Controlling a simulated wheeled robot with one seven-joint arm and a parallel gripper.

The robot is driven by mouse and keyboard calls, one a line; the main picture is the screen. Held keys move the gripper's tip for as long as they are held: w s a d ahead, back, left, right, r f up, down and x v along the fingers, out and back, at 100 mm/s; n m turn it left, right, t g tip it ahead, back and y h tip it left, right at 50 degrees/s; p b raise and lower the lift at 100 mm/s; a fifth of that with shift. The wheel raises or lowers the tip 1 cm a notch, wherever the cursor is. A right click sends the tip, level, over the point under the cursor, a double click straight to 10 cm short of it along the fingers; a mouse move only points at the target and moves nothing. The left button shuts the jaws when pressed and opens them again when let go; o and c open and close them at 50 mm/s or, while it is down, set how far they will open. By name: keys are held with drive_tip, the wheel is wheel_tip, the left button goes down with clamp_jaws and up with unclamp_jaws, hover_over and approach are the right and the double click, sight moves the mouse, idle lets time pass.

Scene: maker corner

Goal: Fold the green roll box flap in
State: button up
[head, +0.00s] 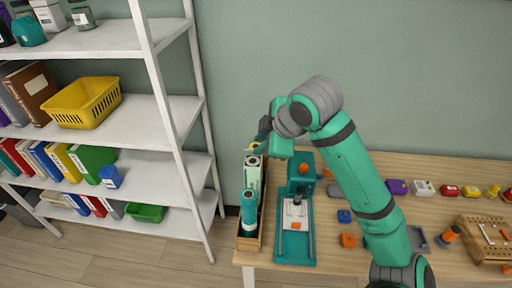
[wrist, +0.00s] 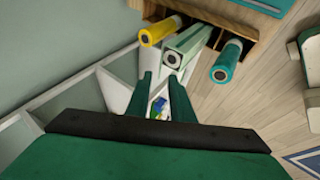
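The pale green roll box (head: 252,172) stands upright in a narrow wooden bin (head: 245,243) at the table's left end. Its square end with a dark round opening shows in the wrist view (wrist: 173,58). I cannot clearly make out its flap. A teal roll (head: 249,212) stands in front of the box, and a yellow roll (wrist: 160,30) is on its other side. My gripper (head: 259,141) is above the box's far end, partly hidden by my arm. In the wrist view its two fingers (wrist: 162,76) are apart, with nothing held between them, and the tips appear close to the box's end.
A teal press-like device (head: 294,248) stands right of the bin. Small coloured blocks and a wooden tool tray (head: 485,238) lie farther right. A white shelf (head: 165,110) with books and baskets stands close on the left. The wall is behind the table.

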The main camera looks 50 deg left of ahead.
drive_tip(key=x, duration=0.7)
drive_tip(key=shift+a, duration=0.1)
clamp_jaws()
